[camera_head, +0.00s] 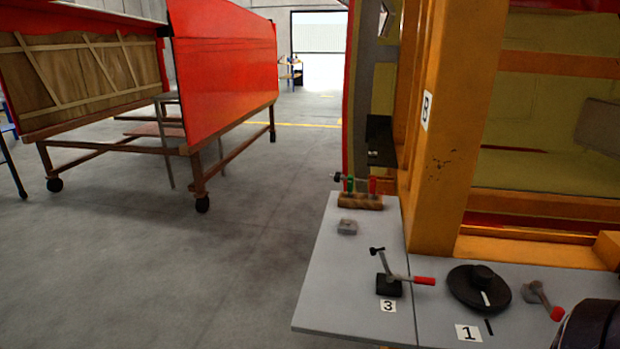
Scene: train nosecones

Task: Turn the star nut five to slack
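I see no star nut marked five in the head view. The grey panel (340,290) at the lower right carries a lever (403,278) with a red grip, on a black block by label 3. A black round knob (479,288) with a white line sits by label 1. To its right is a grey lever (543,300) with a red end. Neither of my grippers shows. A dark rounded shape at the bottom right corner may be part of my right arm; no fingers are visible there.
An orange post (445,130) marked B rises behind the panel. A red panel on a wheeled frame (225,65) stands left. The floor between is clear.

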